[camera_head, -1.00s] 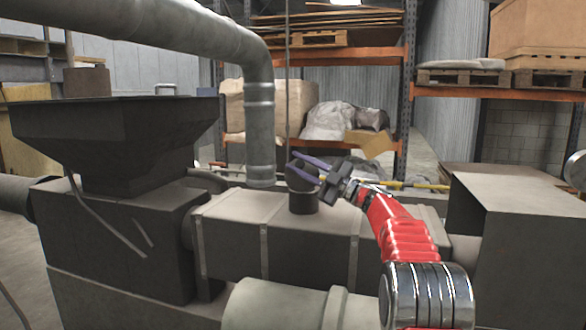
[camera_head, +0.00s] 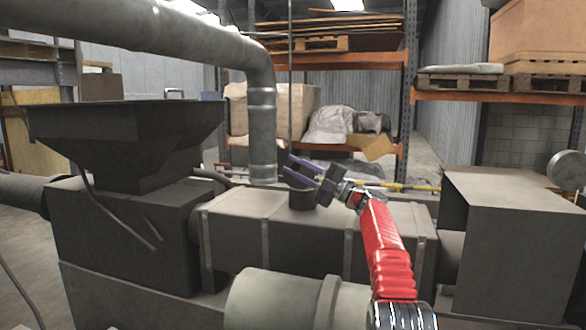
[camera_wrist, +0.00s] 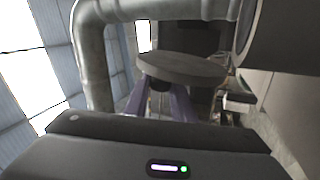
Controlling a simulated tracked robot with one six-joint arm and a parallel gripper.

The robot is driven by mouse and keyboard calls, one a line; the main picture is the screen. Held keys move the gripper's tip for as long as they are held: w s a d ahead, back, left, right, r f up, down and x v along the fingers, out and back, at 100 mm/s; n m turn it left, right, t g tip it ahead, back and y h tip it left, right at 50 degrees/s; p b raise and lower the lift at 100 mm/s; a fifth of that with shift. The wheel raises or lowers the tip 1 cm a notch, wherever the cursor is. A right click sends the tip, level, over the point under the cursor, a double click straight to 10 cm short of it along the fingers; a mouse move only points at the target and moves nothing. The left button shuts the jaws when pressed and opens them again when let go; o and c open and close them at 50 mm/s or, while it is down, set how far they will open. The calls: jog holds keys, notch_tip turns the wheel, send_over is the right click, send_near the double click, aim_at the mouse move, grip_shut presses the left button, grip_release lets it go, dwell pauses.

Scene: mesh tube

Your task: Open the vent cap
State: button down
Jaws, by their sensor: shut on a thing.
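The vent cap is a dark, round lid at the top of a short vent stub (camera_head: 301,199) on the long grey machine housing. In the head view it is mostly hidden by my fingers. In the wrist view the cap (camera_wrist: 180,68) shows as a thick grey disc in front of the fingers. My gripper (camera_head: 292,170) has purple fingers and reaches in from the right, just above the stub. The fingers, also in the wrist view (camera_wrist: 158,103), are shut on the cap at its near side. I cannot tell exactly how far the cap is tilted.
A grey vertical pipe (camera_head: 262,130) comes down just left of the vent. A dark hopper (camera_head: 125,140) stands further left. A large box-shaped housing (camera_head: 515,230) is at the right. A light cylinder (camera_head: 275,300) lies in front. Storage racks stand behind.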

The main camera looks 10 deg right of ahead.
jog(key=shift+d+f, duration=0.2)
jog(key=shift+f, duration=0.3)
jog(key=c, duration=1.8)
grip_release()
jog(key=shift+c, duration=0.2)
jog(key=shift+o, duration=0.4)
jog(key=shift+r, duration=0.15)
jog(key=shift+a+r, duration=0.1)
jog(key=shift+a, duration=0.05)
jog(key=shift+s, duration=0.1)
